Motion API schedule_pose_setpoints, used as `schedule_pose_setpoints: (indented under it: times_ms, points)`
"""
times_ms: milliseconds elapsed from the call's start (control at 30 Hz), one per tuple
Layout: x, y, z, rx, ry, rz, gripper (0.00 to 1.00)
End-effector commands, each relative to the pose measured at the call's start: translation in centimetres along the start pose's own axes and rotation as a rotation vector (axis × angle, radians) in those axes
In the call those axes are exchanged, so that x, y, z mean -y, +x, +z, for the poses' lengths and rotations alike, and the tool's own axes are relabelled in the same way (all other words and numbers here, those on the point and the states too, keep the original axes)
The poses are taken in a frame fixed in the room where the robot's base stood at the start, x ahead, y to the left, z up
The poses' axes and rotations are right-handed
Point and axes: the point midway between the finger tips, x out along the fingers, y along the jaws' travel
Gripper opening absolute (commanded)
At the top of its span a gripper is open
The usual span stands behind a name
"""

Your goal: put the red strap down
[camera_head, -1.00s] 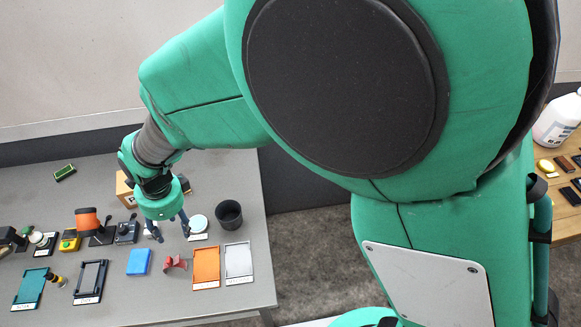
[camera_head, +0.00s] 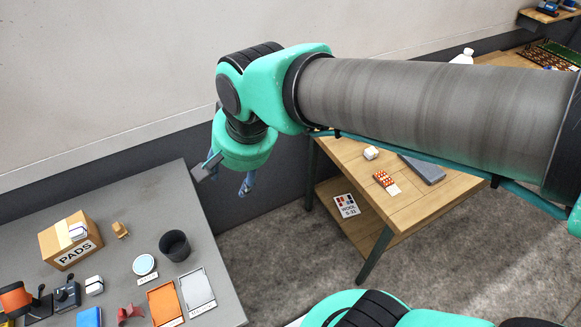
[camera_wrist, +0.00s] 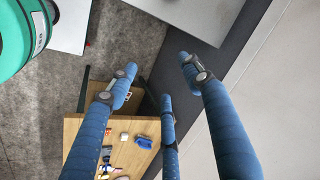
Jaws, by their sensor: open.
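The red strap (camera_head: 130,313) appears to be the small folded red piece on the grey table, near the lower edge of the head view. It lies between a blue block (camera_head: 89,318) and an orange tray (camera_head: 164,303). My gripper (camera_head: 227,177) is open and raised near the table's far right edge, well apart from the red piece. In the wrist view, my gripper's blue fingers (camera_wrist: 158,72) are spread with nothing between them. The red piece does not show in the wrist view.
A dark cup (camera_head: 174,246), a round white disc (camera_head: 144,265), a grey tray (camera_head: 198,291) and a PADS box (camera_head: 68,242) are on the grey table (camera_head: 170,205). A wooden table (camera_head: 421,205) with small items stands to the right. Floor shows between the tables.

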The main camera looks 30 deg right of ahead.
Motion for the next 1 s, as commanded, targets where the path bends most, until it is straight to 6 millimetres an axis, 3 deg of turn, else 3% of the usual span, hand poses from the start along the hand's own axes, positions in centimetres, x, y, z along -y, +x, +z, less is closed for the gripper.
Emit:
schedule_pose_setpoints:
  times_ms: [33, 200, 400, 600, 1000]
  points:
    - [-1.7, -1.2, 0.0, -0.026, -0.042, 0.002, 0.50]
    - [-6.5, -4.0, 0.8, -0.089, -0.218, 0.029, 0.50]
    - [-10.2, -5.9, 2.0, -0.136, -0.372, 0.069, 0.50]
    - [-11.6, -6.5, 2.6, -0.150, -0.435, 0.088, 0.50]
    - [-11.7, -6.1, 2.7, -0.150, -0.439, 0.088, 0.50]
